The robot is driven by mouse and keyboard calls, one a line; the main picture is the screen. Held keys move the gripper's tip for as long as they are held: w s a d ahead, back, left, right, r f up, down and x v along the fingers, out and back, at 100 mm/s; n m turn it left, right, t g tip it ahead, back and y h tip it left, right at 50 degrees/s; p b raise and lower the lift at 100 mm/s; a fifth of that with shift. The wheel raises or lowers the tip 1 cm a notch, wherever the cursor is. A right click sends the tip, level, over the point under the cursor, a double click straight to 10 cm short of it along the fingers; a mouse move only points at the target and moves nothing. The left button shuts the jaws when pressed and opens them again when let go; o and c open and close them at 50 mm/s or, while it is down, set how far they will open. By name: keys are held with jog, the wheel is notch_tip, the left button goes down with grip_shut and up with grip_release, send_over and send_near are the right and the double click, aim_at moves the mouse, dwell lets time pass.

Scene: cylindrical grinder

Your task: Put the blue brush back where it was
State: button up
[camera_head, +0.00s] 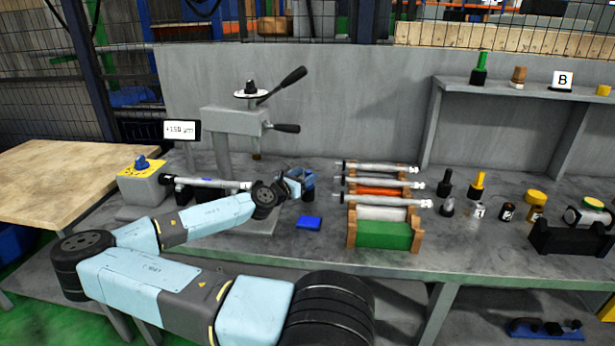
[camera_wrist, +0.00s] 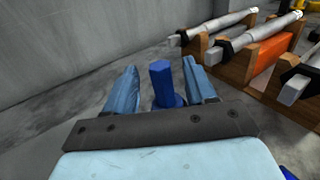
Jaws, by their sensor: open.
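The blue brush (camera_wrist: 162,82) stands between the two fingers of my gripper (camera_wrist: 161,88) in the wrist view, its handle pointing up. The fingers are open, with a gap showing on each side of the handle. Its lower part is partly hidden by the gripper body. In the head view, my gripper (camera_head: 297,178) is low over the bench between the grinder and the wooden rack, and the dark blue brush (camera_head: 308,190) shows at its fingers, small and partly covered.
A wooden rack (camera_head: 412,232) with several metal shafts is right of my gripper. A blue block (camera_head: 309,223) lies in front. The grinder (camera_head: 232,122) with its levers is behind left. A raised shelf (camera_head: 512,89) holds a green brush (camera_head: 479,70), a brown brush (camera_head: 518,77) and a B sign (camera_head: 563,79).

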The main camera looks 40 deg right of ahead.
jog(key=s+a, duration=0.2)
jog(key=a, duration=0.8)
dwell(0.5)
